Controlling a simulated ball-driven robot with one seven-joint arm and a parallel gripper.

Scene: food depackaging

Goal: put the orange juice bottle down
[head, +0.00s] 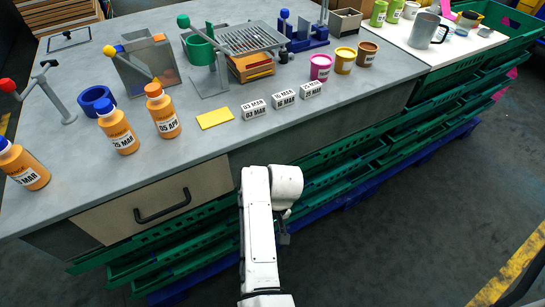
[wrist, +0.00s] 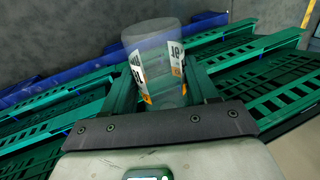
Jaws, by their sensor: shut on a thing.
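My gripper (wrist: 163,92) is shut on a clear, see-through bottle (wrist: 151,38) with white and orange label pieces, seen in the wrist view. No juice shows inside it. Its lower end is partly hidden by the gripper. In the head view my gripper (head: 284,238) is low in front of the counter, and the held bottle cannot be made out there. Three filled orange juice bottles stand upright on the counter's left: one with an orange cap (head: 162,112) labelled 05 APR, and two with blue caps (head: 118,130) (head: 22,167).
The grey counter (head: 200,143) has free room along its front left edge. Date blocks (head: 254,110), a yellow card (head: 215,118) and several tubs (head: 344,61) stand on it. Green crates (head: 330,165) fill the space below. A white counter top (head: 388,28) with cups lies at right.

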